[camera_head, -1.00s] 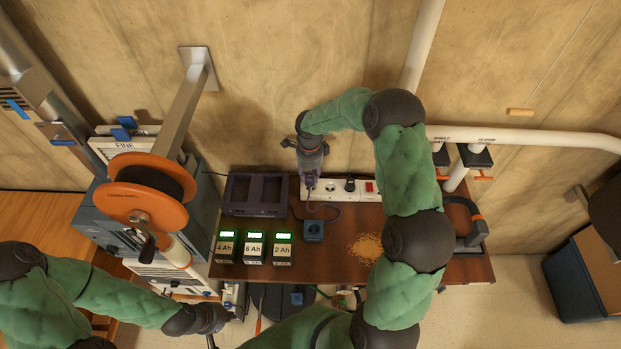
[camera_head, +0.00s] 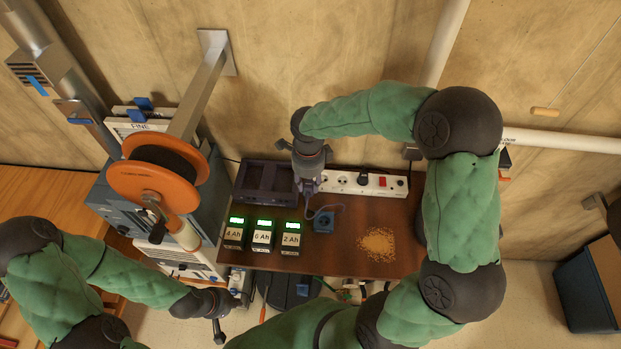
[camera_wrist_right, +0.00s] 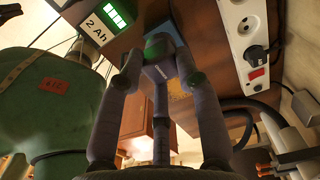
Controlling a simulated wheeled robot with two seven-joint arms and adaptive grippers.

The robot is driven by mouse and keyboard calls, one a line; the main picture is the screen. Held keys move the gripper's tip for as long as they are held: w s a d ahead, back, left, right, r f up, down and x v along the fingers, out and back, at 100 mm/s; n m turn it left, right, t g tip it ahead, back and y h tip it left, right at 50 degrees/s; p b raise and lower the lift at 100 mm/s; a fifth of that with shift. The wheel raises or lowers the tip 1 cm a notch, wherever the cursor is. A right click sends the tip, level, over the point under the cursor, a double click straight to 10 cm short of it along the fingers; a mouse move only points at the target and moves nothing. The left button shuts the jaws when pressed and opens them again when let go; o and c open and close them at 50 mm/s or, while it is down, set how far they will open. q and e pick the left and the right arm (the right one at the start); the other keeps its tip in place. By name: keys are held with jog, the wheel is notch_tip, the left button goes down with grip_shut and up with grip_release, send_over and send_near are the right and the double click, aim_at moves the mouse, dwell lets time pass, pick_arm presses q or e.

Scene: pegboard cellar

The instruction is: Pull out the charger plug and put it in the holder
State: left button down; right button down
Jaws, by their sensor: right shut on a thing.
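My right gripper (camera_head: 307,183) is at the left end of the white power strip (camera_head: 392,186) and is shut on the charger plug, which the fingers mostly hide. A thin cable (camera_head: 337,207) loops from there over the table. In the right wrist view my right fingers (camera_wrist_right: 161,52) come together, with the strip (camera_wrist_right: 238,30) off to their right, apart from them. A small blue block (camera_head: 324,220), possibly the holder, is on the table just in front of the strip. My left gripper (camera_head: 219,324) is low at the left, away from these; its jaws are unclear.
Three battery packs with green displays (camera_head: 263,233) stand left of the blue block. A dark charger tray (camera_head: 264,184) is behind them. Crumbs (camera_head: 377,243) lie to the right. An orange reel (camera_head: 153,188) stands at the left. A black plug (camera_head: 362,180) sits in the strip.

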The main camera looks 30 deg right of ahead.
jog(key=s+d+f+b, duration=0.3)
jog(key=s+f+b, duration=0.1)
jog(key=f+b, duration=0.2)
jog(key=shift+s+f, duration=0.15)
jog(key=shift+s, duration=0.25)
dwell(0.8)
dwell(0.4)
notch_tip(320, 180, down, 3)
jog(key=b, duration=0.3)
dwell(0.3)
jog(key=shift+b, duration=0.6)
dwell(1.8)
jog(key=shift+f+b, duration=0.85)
jog(key=shift+b, duration=0.2)
dwell(1.6)
